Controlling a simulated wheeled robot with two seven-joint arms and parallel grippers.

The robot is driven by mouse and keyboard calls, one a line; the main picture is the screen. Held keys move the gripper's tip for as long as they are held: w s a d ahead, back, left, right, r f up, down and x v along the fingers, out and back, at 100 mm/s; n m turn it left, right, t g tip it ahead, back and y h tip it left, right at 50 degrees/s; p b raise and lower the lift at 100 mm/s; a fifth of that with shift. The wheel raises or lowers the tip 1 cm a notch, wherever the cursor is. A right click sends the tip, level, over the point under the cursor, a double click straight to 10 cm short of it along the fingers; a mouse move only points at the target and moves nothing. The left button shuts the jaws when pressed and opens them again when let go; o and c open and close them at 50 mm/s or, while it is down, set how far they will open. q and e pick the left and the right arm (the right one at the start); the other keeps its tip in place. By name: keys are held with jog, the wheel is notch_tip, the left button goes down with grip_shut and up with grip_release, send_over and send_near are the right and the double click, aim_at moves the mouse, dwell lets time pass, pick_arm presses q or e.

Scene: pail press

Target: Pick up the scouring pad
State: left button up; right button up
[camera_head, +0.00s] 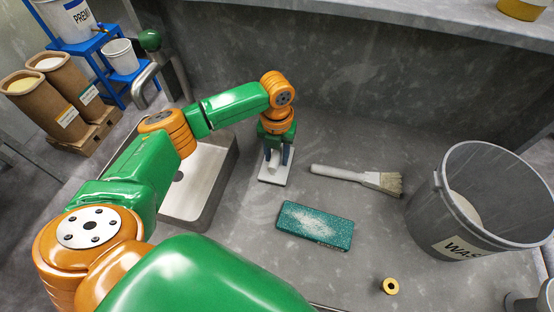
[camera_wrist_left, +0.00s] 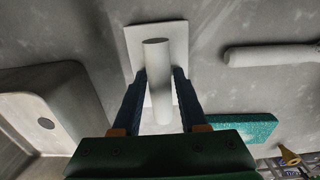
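The scouring pad (camera_head: 316,226) is a teal, flat rectangular pad with a pale worn patch, lying on the grey counter right of and nearer than my left gripper. Part of it also shows in the left wrist view (camera_wrist_left: 243,128), beyond the right finger. My left gripper (camera_head: 276,157) points down over a white flat plate with a round handle (camera_wrist_left: 157,75). Its two dark fingers stand on either side of the handle, with narrow gaps visible; it looks open. The gripper is apart from the pad. My right gripper is not in view.
A brush (camera_head: 355,179) lies behind the pad. A grey waste bucket (camera_head: 480,200) stands at right. A shallow metal basin (camera_head: 207,180) is left of the white plate. The counter around the pad is clear.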

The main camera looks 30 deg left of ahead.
pick_arm(q)
grip_shut()
jog(key=shift+r, duration=0.55)
jog(key=s+d+r+b, duration=0.1)
jog(key=s+d+r, duration=0.3)
jog(key=d+r, duration=0.8)
jog(key=shift+s+d, duration=0.15)
jog(key=shift+d, duration=0.55)
